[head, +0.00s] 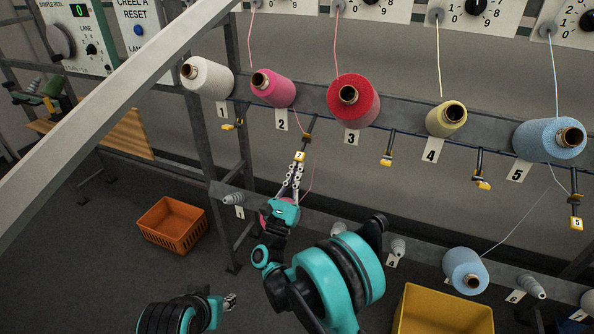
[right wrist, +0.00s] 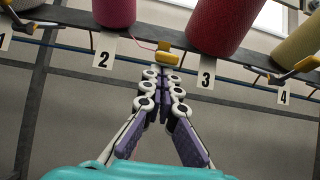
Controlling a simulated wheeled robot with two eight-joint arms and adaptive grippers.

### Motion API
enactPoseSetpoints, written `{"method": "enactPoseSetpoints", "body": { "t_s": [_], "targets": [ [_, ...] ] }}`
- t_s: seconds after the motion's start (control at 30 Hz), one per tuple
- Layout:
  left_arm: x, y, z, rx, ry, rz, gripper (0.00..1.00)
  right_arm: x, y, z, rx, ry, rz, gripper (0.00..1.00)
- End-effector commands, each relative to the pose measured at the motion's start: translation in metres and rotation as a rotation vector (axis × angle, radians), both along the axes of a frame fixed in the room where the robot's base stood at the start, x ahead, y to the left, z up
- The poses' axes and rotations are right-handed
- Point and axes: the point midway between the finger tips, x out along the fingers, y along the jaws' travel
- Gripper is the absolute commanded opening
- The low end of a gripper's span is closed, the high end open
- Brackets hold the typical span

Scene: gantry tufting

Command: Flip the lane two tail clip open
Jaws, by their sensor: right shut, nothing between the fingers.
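The lane two tail clip (head: 300,156) is a yellow piece on a dark arm below the pink cone (head: 272,88) and its "2" plate. In the right wrist view its yellow body (right wrist: 167,57) shows just beyond my fingertips, between the "2" and "3" plates. My right gripper (head: 298,168) points up at it with its white and purple fingers together and empty. The fingertips are at or just short of the clip; I cannot tell whether they touch. My left gripper (head: 230,300) is low at the bottom, away from the rack, and its fingers are too small to read.
Similar yellow clips hang at lane one (head: 231,125), lane three (head: 387,159) and lane four (head: 482,182). A red cone (head: 353,100) is right of lane two. Lower pegs and a blue cone (head: 465,270) sit below. An orange crate (head: 172,225) and yellow bin (head: 443,315) stand lower down.

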Motion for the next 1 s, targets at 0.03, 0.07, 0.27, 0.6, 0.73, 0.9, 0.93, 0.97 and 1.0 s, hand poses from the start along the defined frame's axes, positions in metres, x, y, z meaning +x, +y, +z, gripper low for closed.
{"method": "enactPoseSetpoints", "body": {
  "t_s": [0.03, 0.07, 0.27, 0.6, 0.73, 0.9, 0.93, 0.97, 1.0],
  "targets": [
    [0.0, 0.0, 0.0, 0.0, 0.0, 0.0, 0.4, 0.0, 0.0, 0.0, 0.001, 0.002, 0.0, 0.0],
    [0.0, 0.0, 0.001, 0.0, 0.0, 0.0, 0.4, 0.0, 0.0, 0.0, 0.002, 0.004, 0.0, 0.0],
    [0.0, 0.0, 0.01, 0.0, 0.0, 0.0, 0.4, -0.003, 0.001, 0.006, 0.028, 0.066, 0.001, 0.0],
    [0.0, 0.0, 0.019, 0.0, 0.0, 0.0, 0.4, -0.004, 0.002, 0.008, 0.065, 0.158, 0.001, 0.0],
    [0.0, 0.0, 0.023, 0.0, 0.0, 0.0, 0.4, -0.005, 0.002, 0.009, 0.082, 0.199, 0.001, 0.0],
    [0.0, 0.0, 0.028, 0.0, 0.0, 0.0, 0.4, -0.007, 0.003, 0.012, 0.105, 0.258, 0.001, 0.0],
    [0.0, 0.0, 0.029, 0.0, 0.0, 0.0, 0.4, -0.007, 0.003, 0.011, 0.108, 0.261, 0.001, 0.0],
    [0.0, 0.0, 0.03, 0.0, 0.0, 0.0, 0.4, -0.007, 0.003, 0.011, 0.107, 0.261, 0.0, 0.0],
    [0.0, 0.0, 0.032, 0.0, 0.0, 0.0, 0.4, -0.008, 0.003, 0.012, 0.107, 0.26, 0.0, 0.0]
  ]
}}
